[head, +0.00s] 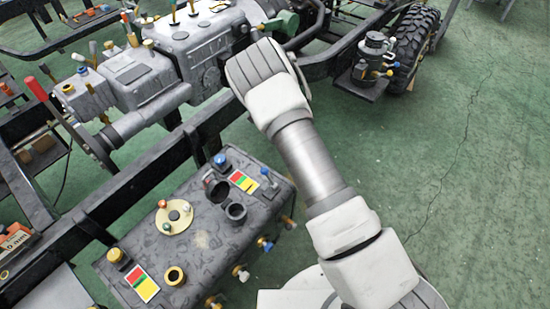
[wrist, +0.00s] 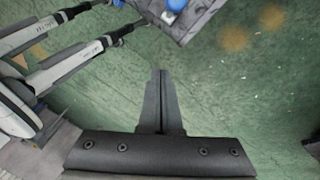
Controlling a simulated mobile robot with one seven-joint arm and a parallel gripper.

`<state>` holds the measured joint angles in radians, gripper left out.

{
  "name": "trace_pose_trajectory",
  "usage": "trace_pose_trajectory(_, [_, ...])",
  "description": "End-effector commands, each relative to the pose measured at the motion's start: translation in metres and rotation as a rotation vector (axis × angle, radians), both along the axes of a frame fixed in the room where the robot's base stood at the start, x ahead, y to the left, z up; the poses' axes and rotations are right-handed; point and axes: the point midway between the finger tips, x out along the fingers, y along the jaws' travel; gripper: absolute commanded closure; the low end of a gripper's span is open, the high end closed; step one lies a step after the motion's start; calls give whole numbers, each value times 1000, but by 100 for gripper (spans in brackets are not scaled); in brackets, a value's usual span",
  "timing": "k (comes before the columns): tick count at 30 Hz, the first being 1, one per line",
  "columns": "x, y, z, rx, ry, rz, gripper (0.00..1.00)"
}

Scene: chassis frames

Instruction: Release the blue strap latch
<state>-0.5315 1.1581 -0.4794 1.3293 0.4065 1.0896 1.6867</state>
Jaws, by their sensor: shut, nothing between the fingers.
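Several blue parts sit on the dark grey tank (head: 205,245) in the head view: a round blue cap (head: 220,160), a blue handle (head: 267,174) near the back right corner, and a blue fitting (head: 265,243) on the right side. I cannot tell which one is the strap latch. In the wrist view, a blue part (wrist: 176,5) shows at the top edge beside a grey surface (wrist: 197,18). My gripper (wrist: 160,72) is shut and empty, its fingertips below and apart from that blue part in the picture. The head view does not show my fingers.
A dark frame rail (head: 130,187) runs behind the tank. A grey gearbox (head: 190,50) with several levers stands beyond it, and a black tyre (head: 413,45) is at the upper right. Yellow fittings (head: 240,272) stick out from the tank. Green floor (head: 470,170) is open at right.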

Motion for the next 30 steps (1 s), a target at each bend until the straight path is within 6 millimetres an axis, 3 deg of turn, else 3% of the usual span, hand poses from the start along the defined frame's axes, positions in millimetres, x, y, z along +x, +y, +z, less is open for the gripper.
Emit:
trace_pose_trajectory(3, [17,18,23,7,-9,10,100])
trace_pose_trajectory(12, [38,36,62,4,-4,7,100])
trace_pose_trajectory(30, [42,40,69,4,-3,7,100])
